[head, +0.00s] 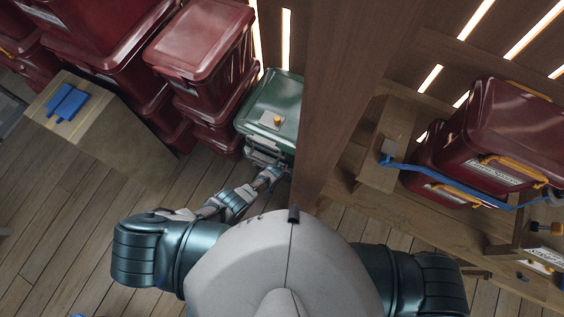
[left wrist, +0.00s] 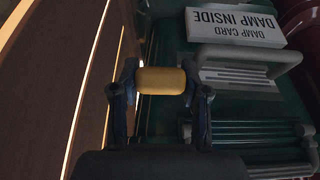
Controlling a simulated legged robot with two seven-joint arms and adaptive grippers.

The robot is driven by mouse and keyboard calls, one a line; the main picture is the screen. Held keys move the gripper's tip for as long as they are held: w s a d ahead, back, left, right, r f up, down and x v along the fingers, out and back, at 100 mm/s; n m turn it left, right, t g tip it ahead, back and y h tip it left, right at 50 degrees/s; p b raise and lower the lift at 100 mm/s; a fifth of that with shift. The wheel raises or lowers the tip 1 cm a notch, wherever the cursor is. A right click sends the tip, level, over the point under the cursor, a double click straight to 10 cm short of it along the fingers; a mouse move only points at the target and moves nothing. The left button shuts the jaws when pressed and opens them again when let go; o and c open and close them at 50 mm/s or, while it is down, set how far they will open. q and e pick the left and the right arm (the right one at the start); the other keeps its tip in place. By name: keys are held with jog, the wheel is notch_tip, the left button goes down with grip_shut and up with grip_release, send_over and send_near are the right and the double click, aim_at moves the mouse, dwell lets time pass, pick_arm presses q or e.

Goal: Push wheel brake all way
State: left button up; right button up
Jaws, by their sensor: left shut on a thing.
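My left gripper (head: 272,174) is low at the front of a green lidded bin (head: 272,97), beside a wooden post. In the left wrist view the fingers of my left gripper (left wrist: 160,88) are shut on a yellow block-like piece (left wrist: 161,81), which spans the gap between them. Whether this piece is the wheel brake I cannot tell; no wheel shows. A yellow knob (head: 277,120) stands on a pale plate on the bin's lid. My right gripper is out of view.
The wooden post (head: 345,90) rises right beside the green bin. Stacked dark red bins (head: 200,45) stand at its left. A wooden box (head: 100,125) bears a blue object. More red bins (head: 507,120) and a blue bar (head: 450,187) are at right. Plank floor (head: 70,220) lies open at left.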

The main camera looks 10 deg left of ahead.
pick_arm(q)
jog(key=shift+w+d+r, duration=0.15)
jog(key=shift+w+r, duration=0.2)
jog(key=shift+w, duration=0.1)
jog(key=o, duration=1.2)
jog(key=shift+c, duration=0.2)
jog(key=shift+s+f, duration=0.1)
jog(key=shift+f, duration=0.05)
jog(key=shift+s, duration=0.15)
jog(key=v, duration=1.1)
jog(key=shift+r, duration=0.45)
